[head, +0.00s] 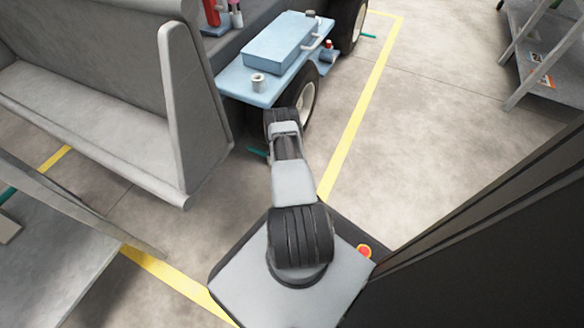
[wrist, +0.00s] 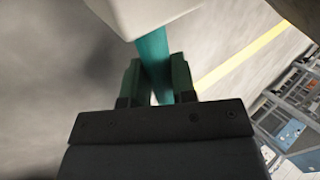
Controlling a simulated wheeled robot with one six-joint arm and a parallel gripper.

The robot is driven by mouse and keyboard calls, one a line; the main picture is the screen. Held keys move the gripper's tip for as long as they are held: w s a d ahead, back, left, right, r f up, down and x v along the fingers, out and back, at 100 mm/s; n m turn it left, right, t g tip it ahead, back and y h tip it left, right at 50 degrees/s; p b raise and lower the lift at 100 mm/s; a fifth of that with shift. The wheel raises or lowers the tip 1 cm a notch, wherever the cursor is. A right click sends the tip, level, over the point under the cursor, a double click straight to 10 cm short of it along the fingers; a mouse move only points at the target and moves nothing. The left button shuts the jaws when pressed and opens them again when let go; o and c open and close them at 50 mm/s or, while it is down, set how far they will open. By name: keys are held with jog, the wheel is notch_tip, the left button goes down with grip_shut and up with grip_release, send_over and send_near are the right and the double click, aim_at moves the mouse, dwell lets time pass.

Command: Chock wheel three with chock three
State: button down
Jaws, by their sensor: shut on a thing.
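In the wrist view my gripper (wrist: 157,82) is shut on a teal bar (wrist: 154,52). The bar joins a pale cream block (wrist: 148,14) at the top of the picture, which is cut off by the frame edge. I take bar and block to be a chock; no number shows on it. A second wheel (head: 357,22) shows farther back. I cannot tell which wheel is three.
The cart's blue deck (head: 232,84) carries a blue box (head: 278,40) and small fittings. A grey bench-like body (head: 95,80) stands left.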

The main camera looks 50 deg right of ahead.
jog(key=shift+d, duration=0.15)
jog(key=c, duration=1.3)
grip_release()
jog(key=o, duration=0.5)
jog(key=shift+c, duration=0.2)
jog(key=shift+a+r+p, duration=0.3)
jog(key=shift+r+p, duration=0.1)
jog(key=shift+r, duration=0.1)
jog(key=p+v, duration=0.6)
jog(key=v, duration=0.6)
jog(key=shift+a+r, duration=0.25)
jog(key=shift+r, duration=0.1)
